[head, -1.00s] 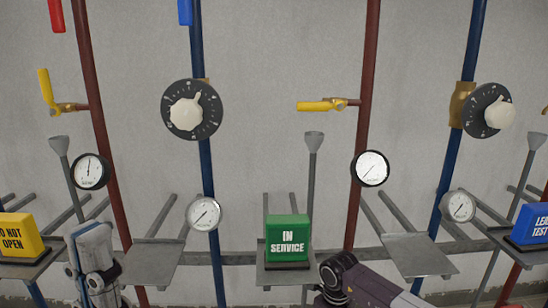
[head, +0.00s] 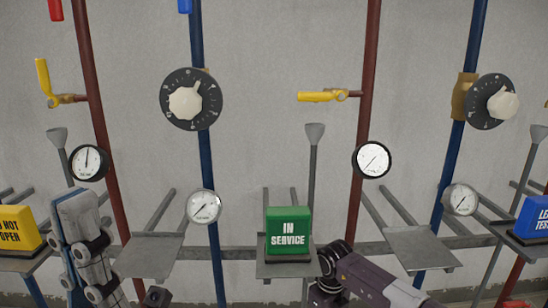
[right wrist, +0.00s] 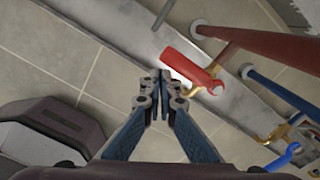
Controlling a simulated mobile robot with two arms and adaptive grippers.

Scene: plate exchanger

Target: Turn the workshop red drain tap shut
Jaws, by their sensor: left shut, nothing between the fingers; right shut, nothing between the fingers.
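The red tap handle (right wrist: 188,68) shows in the right wrist view, on a brass valve body at the end of a red pipe (right wrist: 265,42). My right gripper (right wrist: 161,76) is shut and empty, with its fingertips just left of the handle. I cannot tell whether they touch it. In the head view the right gripper is out of sight and only part of my right arm shows. My left gripper (head: 76,203) is shut and empty at the lower left of the head view, in front of a red pipe.
A blue tap handle (right wrist: 282,156) is near the red one, on a blue pipe (right wrist: 285,92). In the head view, yellow taps (head: 320,97), dials, gauges and a green "IN SERVICE" sign (head: 288,232) on a shelf line the wall. Tiled floor (right wrist: 110,65) lies below.

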